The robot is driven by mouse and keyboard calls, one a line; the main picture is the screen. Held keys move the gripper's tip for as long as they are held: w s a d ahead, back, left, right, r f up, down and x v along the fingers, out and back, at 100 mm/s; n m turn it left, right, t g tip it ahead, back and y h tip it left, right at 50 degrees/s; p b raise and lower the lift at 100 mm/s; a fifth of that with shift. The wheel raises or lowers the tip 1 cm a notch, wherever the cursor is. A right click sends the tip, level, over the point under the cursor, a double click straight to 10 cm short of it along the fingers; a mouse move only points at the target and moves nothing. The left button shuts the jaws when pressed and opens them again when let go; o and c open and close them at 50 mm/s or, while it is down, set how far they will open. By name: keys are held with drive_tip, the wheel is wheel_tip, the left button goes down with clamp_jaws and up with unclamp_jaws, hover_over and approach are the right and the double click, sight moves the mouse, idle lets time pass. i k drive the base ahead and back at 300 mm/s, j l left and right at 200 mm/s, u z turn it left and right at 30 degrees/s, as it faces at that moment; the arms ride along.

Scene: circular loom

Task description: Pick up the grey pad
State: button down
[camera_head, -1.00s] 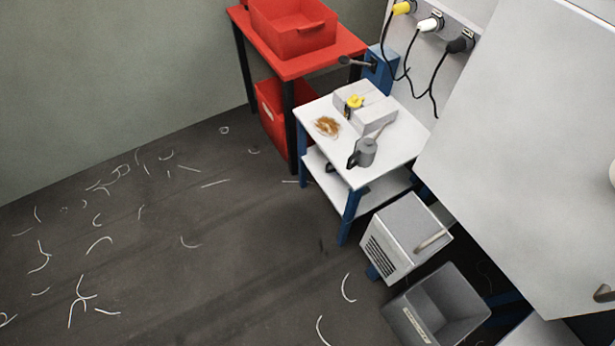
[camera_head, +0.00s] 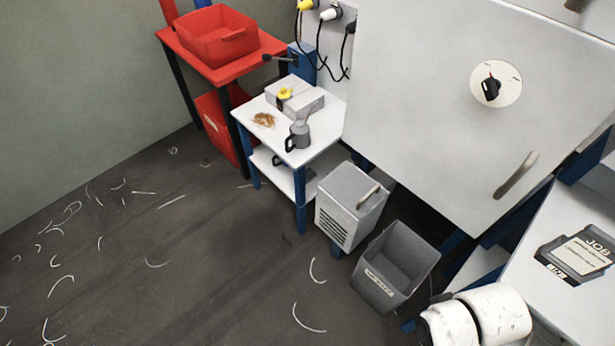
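I cannot make out anything that is surely the grey pad. A flat dark grey item (camera_head: 577,253) with a pale sheet marked "JOB" lies on a white table top (camera_head: 535,290) at the right edge. I cannot tell whether it is the pad. My gripper is not in view.
A white side table (camera_head: 328,146) holds a grey can (camera_head: 299,135), pale blocks (camera_head: 305,101) and brown fibres (camera_head: 264,120). A grey bin (camera_head: 372,288) and a vented box (camera_head: 340,200) stand below. A large pale panel (camera_head: 420,100) fills the upper right. The left floor has only scraps.

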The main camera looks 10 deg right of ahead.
sight(310, 175)
drive_tip(key=i+j+z, duration=0.1)
drive_tip(key=i+j, duration=1.2)
drive_tip(key=i+l, duration=0.1)
drive_tip(key=i, duration=0.2)
drive_tip(key=i+l, duration=0.1)
drive_tip(key=i, duration=0.25)
